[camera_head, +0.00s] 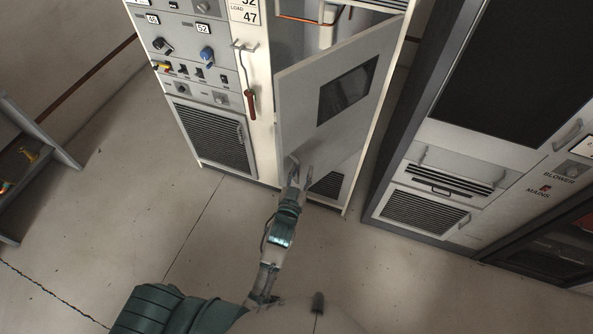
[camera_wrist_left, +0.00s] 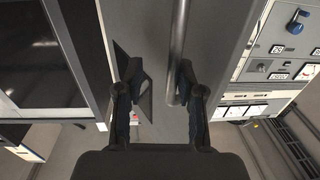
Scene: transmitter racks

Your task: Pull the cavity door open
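The cavity door (camera_head: 300,110) is a grey panel with a dark window, standing ajar in the white cabinet. Part of the interior shows above it. My left gripper (camera_head: 293,170) is at the door's lower left part, in front of its face. In the left wrist view, the door (camera_wrist_left: 150,25) fills the middle, and a vertical bar handle (camera_wrist_left: 179,40) runs down between my open left fingers (camera_wrist_left: 160,80). The bar lies close to the right-hand finger. I cannot tell whether they touch. My right gripper is not in view.
A red-handled hook (camera_head: 250,100) hangs on the white post left of the door. A control panel (camera_head: 190,50) with knobs is further left. A dark rack (camera_head: 430,160) stands to the right. A grey shelf (camera_head: 40,140) is at far left. The floor in front is clear.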

